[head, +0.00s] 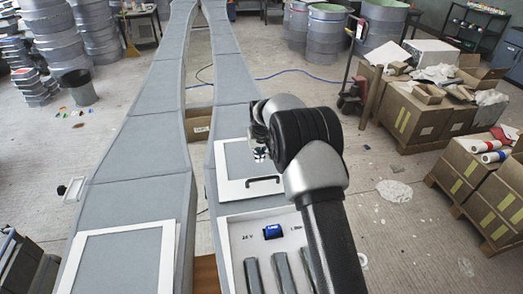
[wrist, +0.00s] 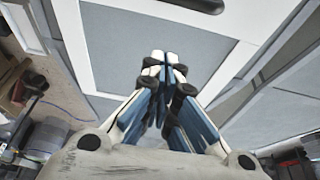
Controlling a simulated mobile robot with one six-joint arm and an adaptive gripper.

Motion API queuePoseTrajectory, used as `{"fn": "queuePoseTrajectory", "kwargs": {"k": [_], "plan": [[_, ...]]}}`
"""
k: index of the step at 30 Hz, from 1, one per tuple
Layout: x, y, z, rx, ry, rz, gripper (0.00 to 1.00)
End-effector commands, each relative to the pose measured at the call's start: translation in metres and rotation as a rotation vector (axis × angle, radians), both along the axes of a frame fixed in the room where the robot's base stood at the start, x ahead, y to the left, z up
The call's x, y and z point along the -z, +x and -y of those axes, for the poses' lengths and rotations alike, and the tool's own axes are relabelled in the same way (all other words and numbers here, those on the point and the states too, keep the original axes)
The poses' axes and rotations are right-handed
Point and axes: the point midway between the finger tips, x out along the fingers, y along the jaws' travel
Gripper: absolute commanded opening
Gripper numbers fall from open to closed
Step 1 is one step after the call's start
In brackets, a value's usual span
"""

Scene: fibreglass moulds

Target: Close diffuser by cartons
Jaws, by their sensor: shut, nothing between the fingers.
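The diffuser on the cartons' side looks like a white-framed grey panel (head: 236,160) with a black bar handle (head: 263,181). It lies on the right-hand long grey body, beyond an open white bay (head: 240,240) that shows a blue block and grey bars. In the wrist view the grey panel (wrist: 120,45) fills the upper middle, with its dark handle (wrist: 205,4) cut by the top edge. My gripper (head: 261,153) is over the panel in the head view, partly hidden by my wrist. Its fingertips (wrist: 165,62) are together and empty, apart from the handle. I cannot tell their height.
Cartons on pallets (head: 410,112) stand to the right, with a red pallet jack (head: 352,90) beside them. A second grey body (head: 135,185) runs along the left, with a white-framed panel (head: 95,234). Bare concrete floor shows on both sides.

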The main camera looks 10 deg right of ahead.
Motion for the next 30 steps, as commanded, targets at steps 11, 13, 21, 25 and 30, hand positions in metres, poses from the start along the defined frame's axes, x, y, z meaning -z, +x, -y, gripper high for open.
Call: {"fn": "queuePoseTrajectory", "kwargs": {"k": [11, 13, 21, 25, 30], "plan": [[0.050, 0.012, 0.001, 0.001, 0.000, 0.000, 0.00], [0.051, 0.005, 0.001, 0.001, 0.000, 0.001, 0.00], [0.055, -0.016, 0.001, 0.001, 0.000, 0.000, 0.00], [0.056, -0.021, 0.001, 0.001, 0.000, 0.001, 0.00], [0.057, -0.022, 0.000, 0.001, 0.000, 0.001, 0.00]]}}
